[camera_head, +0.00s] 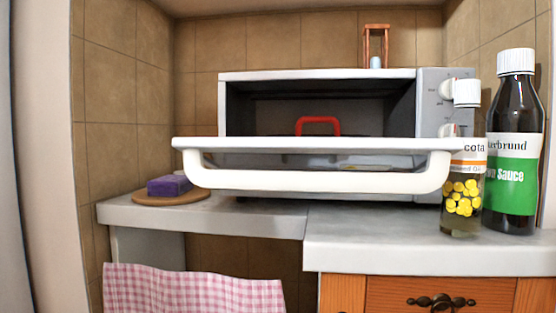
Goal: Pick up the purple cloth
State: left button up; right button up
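The purple cloth (169,185) looks like a small, thick folded block. It lies on a round brown board (146,199) at the left end of the grey counter, left of the toaster oven. Its near side and top show, and nothing covers it. Neither of my grippers is in view.
The toaster oven (430,95) has its door (320,180) folded down toward me, its white handle jutting over the counter near the cloth. A red handle (318,126) shows inside. Two bottles, oil (464,165) and sauce (515,145), stand right. A pink checked towel (190,290) hangs below.

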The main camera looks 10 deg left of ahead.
aim_at(169, 185)
jog(key=k+z, duration=0.25)
jog(key=k, duration=0.25)
jog(key=k+l+z, duration=0.2)
jog(key=k, duration=0.3)
